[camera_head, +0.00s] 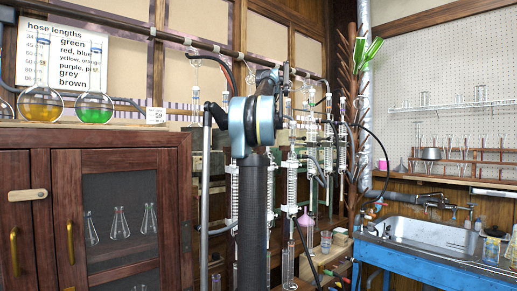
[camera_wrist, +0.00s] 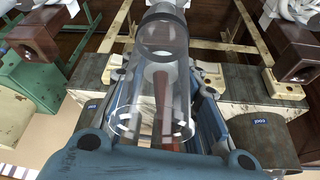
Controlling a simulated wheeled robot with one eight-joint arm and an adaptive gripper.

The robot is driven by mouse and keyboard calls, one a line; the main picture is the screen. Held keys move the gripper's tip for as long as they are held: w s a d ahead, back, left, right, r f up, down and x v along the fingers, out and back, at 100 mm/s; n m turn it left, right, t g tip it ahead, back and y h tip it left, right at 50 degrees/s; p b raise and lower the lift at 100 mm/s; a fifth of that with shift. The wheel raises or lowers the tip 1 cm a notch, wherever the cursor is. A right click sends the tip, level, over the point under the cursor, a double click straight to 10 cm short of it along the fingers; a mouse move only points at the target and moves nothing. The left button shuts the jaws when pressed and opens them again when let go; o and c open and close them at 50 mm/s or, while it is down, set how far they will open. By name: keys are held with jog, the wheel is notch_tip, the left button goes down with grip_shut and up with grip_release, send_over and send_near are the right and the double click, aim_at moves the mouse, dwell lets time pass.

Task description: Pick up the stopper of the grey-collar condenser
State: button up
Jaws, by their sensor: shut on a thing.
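In the wrist view my gripper (camera_wrist: 163,88) is shut on a clear hollow glass piece (camera_wrist: 150,118), which looks like the stopper. One finger is on each side of it. A glass tube with a grey band (camera_wrist: 164,38) lies in line beyond it, and it looks like the grey-collar condenser. I cannot tell whether the stopper is seated in it or clear of it. In the head view several condensers (camera_head: 291,185) stand upright on the rig behind my arm. My gripper is too small and covered there to make out.
Wooden blocks, one labelled (camera_wrist: 262,121), flank the held glass. A horizontal pipe (camera_head: 130,28) and dark hoses run around the rig. A wooden cabinet (camera_head: 120,140) with round flasks on top stands left. A sink (camera_head: 430,235) in a blue bench is at right.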

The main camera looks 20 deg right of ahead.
jog(key=shift+r, duration=0.1)
notch_tip(320, 180, up, 10)
dwell(0.7)
dwell(0.4)
notch_tip(320, 180, up, 3)
jog(key=shift+r, duration=0.15)
dwell(0.4)
dwell(0.4)
